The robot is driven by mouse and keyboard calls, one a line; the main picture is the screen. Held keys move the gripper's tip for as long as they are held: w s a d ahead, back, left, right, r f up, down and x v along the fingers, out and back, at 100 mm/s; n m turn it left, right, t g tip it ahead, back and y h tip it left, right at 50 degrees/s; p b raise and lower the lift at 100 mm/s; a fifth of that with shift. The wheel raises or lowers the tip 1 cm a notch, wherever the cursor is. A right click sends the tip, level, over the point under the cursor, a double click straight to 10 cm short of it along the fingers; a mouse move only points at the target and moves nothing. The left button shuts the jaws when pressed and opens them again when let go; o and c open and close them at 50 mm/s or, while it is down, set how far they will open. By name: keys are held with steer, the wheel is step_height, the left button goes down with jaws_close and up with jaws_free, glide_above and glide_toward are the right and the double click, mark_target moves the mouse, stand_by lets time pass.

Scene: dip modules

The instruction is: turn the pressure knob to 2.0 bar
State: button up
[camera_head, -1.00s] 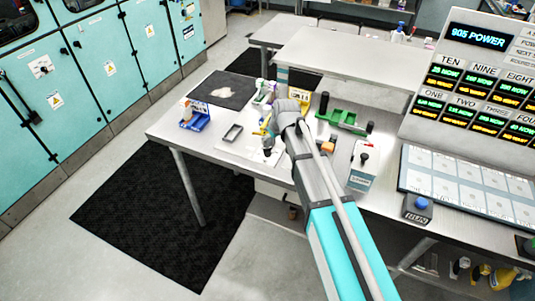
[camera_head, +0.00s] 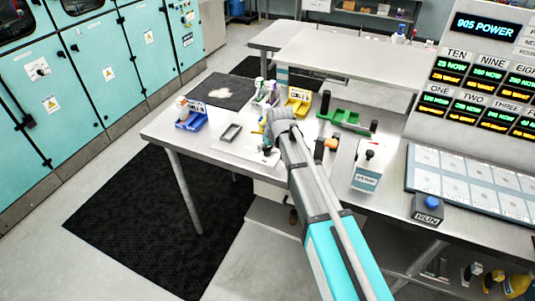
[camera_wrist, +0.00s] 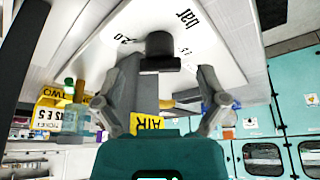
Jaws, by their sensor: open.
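The pressure knob (camera_wrist: 160,47) is a dark, short cylinder with a bar-shaped grip, on a white panel (camera_wrist: 105,60) in the wrist view. The panel has printed marks: "bar", "2.0" at the left and another, partly hidden number at the right. My gripper (camera_wrist: 168,72) is open, with one finger on each side of the knob's lower part. I cannot tell whether the fingers touch it. The knob's pointer is not clear. In the head view my gripper (camera_head: 269,146) is low over the steel table, and my arm hides much of that spot.
On the table (camera_head: 190,148) stand a blue bin (camera_head: 192,122), a yellow bin (camera_head: 297,103), a green fixture (camera_head: 345,120) and a grey tray (camera_head: 231,132). A white box with a black knob (camera_head: 368,165) stands to the right, near the RUN button box (camera_head: 428,208).

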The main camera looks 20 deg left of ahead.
steer(key=shift+b+x, duration=0.75)
steer(key=shift+x, duration=0.45)
steer(key=c, duration=1.2)
steer(key=shift+o, duration=0.2)
steer(key=shift+m, duration=0.9)
steer(key=o, duration=1.2)
steer(key=shift+c, duration=0.2)
steer(key=shift+n, duration=0.6)
